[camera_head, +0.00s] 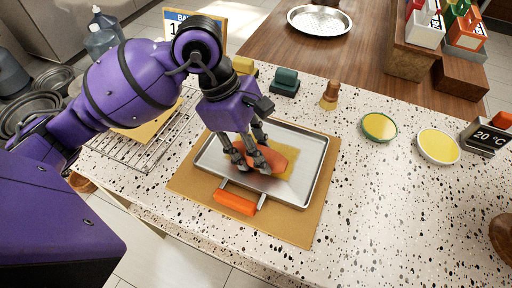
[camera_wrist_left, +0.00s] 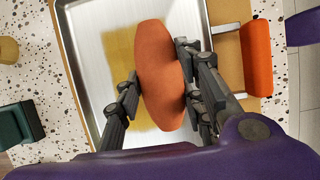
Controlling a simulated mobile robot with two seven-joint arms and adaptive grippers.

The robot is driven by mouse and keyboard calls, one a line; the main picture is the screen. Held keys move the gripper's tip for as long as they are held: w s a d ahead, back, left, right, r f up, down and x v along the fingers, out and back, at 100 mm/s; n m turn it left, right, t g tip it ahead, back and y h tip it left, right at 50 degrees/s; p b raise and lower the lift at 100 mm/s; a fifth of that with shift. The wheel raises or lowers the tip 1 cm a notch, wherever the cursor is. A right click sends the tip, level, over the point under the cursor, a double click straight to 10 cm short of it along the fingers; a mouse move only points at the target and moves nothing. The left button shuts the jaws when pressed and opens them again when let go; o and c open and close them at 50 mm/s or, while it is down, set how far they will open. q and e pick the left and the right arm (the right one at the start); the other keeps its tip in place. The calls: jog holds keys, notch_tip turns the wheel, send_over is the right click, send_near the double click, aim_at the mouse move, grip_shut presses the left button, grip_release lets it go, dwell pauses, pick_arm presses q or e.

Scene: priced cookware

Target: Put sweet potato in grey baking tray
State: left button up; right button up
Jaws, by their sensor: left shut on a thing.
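The sweet potato (camera_head: 279,160) is orange-brown and oblong. My left gripper (camera_head: 256,163) is shut on it, with fingers on both sides. In the left wrist view the sweet potato (camera_wrist_left: 160,72) sits between the fingers of the left gripper (camera_wrist_left: 158,88). The grey baking tray (camera_head: 315,165) is shallow and metallic, with an orange handle (camera_head: 235,202) at its near side. The sweet potato is over the inside of the tray; I cannot tell whether it touches the tray floor. The tray also shows in the wrist view (camera_wrist_left: 85,25). My right gripper is not in view.
The tray stands on a brown board (camera_head: 190,185) on a speckled counter. A wire rack (camera_head: 130,150) lies to the left.

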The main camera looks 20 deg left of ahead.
pick_arm(q)
jog(key=shift+f, duration=0.1)
jog(key=o, duration=1.3)
jog(key=shift+r, duration=0.25)
jog(key=v, duration=1.1)
jog(key=shift+a+r, duration=0.25)
jog(key=shift+r, duration=0.1)
